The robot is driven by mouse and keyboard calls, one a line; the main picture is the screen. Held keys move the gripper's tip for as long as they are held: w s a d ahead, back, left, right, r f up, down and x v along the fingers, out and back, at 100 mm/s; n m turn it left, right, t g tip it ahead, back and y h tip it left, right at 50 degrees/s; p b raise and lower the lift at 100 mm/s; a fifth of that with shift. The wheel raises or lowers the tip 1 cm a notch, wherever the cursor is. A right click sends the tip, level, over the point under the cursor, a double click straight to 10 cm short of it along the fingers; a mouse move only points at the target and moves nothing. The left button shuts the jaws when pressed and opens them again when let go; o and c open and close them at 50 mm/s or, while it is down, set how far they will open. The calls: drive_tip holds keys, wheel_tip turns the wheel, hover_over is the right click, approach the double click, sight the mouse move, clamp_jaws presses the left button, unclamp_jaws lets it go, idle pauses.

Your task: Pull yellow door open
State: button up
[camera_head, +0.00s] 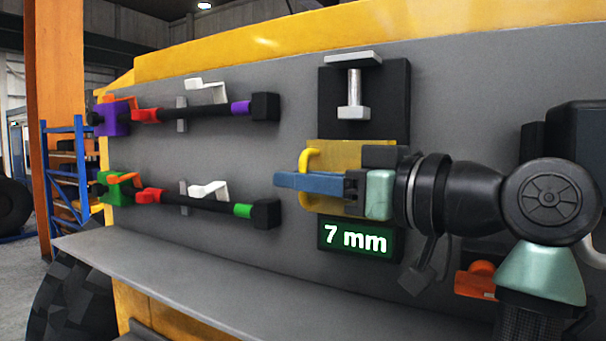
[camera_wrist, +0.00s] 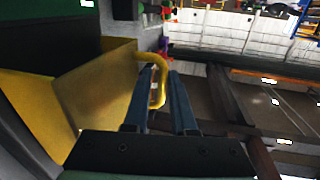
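The yellow door (camera_head: 348,153) is a small panel on the grey machine wall, with a bent yellow handle (camera_head: 312,155) at its left. The wrist view shows the door face (camera_wrist: 95,90) on the left and the handle loop (camera_wrist: 161,82) in the middle. My gripper (camera_head: 277,181) reaches across the door from the right. In the wrist view its two blue fingers (camera_wrist: 161,72) stand apart, with part of the handle between them and gaps visible. I see no clear grip. I cannot tell whether the door stands ajar.
A green-lit "7 mm" display (camera_head: 357,239) sits below the door, and a metal pin (camera_head: 354,88) on a dark plate above. Two black bars with purple (camera_head: 207,111) and green (camera_head: 207,203) parts are mounted at left. A grey ledge (camera_head: 250,285) runs below.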

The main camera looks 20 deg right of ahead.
drive_tip(key=shift+s+a+r, duration=0.1)
drive_tip(key=shift+s, duration=0.05)
clamp_jaws()
idle(1.4)
